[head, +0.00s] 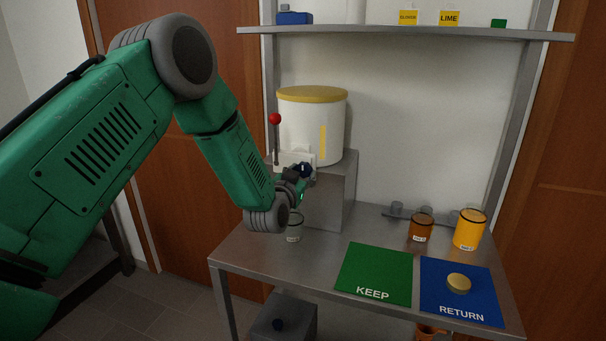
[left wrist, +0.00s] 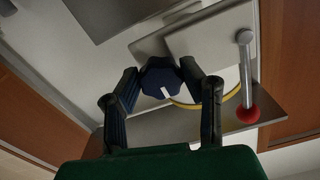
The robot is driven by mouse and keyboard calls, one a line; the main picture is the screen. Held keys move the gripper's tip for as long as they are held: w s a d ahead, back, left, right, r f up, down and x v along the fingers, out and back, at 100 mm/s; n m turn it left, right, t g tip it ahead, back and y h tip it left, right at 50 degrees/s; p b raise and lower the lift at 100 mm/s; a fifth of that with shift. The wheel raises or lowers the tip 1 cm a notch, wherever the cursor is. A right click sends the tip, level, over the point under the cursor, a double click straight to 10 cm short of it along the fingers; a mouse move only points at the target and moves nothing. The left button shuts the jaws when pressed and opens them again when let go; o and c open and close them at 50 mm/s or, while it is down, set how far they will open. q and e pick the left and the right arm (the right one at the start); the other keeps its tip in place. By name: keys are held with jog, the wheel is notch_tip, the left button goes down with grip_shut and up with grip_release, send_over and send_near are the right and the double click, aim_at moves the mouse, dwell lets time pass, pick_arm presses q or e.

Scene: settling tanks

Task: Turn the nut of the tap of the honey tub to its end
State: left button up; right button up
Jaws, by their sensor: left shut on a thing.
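The honey tub (head: 305,130) is white with a yellow lid and a yellow stripe, and stands on a grey block. A dark blue nut (head: 306,170) is on the tap at the tub's front. In the left wrist view the nut (left wrist: 158,72) is faceted and has a white mark. My left gripper (head: 304,176) is shut on the nut, with one finger on each side of it; it also shows in the left wrist view (left wrist: 160,75). A lever with a red ball (head: 275,119) rises beside the tap, and also shows in the left wrist view (left wrist: 247,114). My right gripper is out of view.
A clear jar (head: 294,232) stands on the bench below my left gripper. An amber jar (head: 421,228) and a yellow jar (head: 469,231) stand at the right. A green KEEP mat (head: 374,272) is bare; a round lid (head: 459,283) lies on the blue RETURN mat (head: 435,300).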

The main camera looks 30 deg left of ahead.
pick_arm(q)
jog(key=shift+r, duration=0.25)
jog(key=shift+w+n+b, duration=0.1)
jog(key=shift+n+b, duration=0.7)
jog(key=shift+n, duration=0.5)
jog(key=n+b, duration=0.3)
jog(key=n, duration=0.3)
jog(key=shift+a+b, duration=0.1)
jog(key=shift+b, duration=0.25)
jog(key=n+b, duration=0.3)
jog(key=n, duration=0.2)
jog(key=shift+n+b, duration=1.7)
jog(key=shift+n, duration=0.5)
